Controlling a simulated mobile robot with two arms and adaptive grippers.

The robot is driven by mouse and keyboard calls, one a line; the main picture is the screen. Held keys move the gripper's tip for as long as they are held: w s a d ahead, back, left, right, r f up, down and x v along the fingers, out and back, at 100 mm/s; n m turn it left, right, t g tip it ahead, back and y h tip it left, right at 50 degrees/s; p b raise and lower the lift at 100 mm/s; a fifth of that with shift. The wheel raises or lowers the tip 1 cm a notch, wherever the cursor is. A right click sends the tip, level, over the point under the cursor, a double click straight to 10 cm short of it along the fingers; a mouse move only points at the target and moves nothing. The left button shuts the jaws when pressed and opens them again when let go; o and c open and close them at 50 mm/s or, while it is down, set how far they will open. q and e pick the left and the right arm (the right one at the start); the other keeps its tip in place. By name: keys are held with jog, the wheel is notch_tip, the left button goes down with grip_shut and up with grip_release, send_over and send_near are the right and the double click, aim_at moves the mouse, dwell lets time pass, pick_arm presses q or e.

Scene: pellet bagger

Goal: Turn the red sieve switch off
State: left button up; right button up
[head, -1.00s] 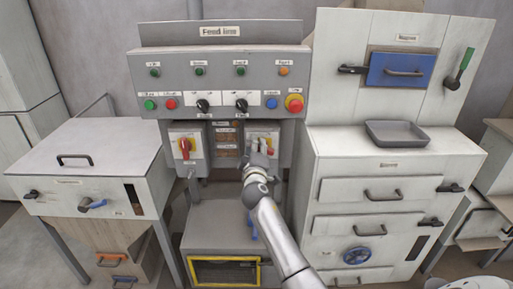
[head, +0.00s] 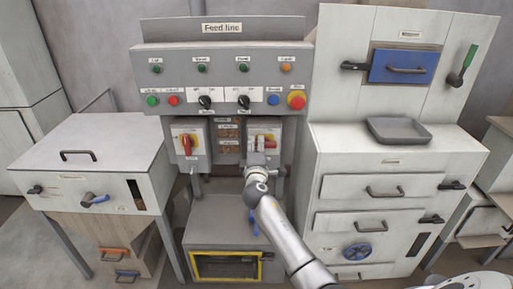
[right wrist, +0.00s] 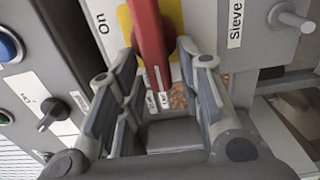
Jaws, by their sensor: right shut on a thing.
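The red sieve switch (right wrist: 150,45) is a long red handle on a yellow plate, with a "Sieve" label beside it and an "On" label on the other side in the right wrist view. In the head view the switch (head: 269,143) sits on the right-hand grey box under the control panel, partly covered by my gripper. My right gripper (right wrist: 163,75) has its fingers on both sides of the handle and is shut on it; it also shows in the head view (head: 258,159). My left gripper is not in view.
A similar red switch (head: 187,143) on a grey box stands to the left. Knobs and buttons line the panel (head: 222,75) above. A white cabinet (head: 330,160) with a grey tray (head: 398,131) stands close on the right. A yellow-framed opening (head: 227,281) lies below.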

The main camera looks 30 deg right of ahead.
jog(key=shift+f, duration=0.1)
jog(key=o, duration=0.7)
jog(key=shift+s, duration=0.1)
jog(key=v, duration=1.2)
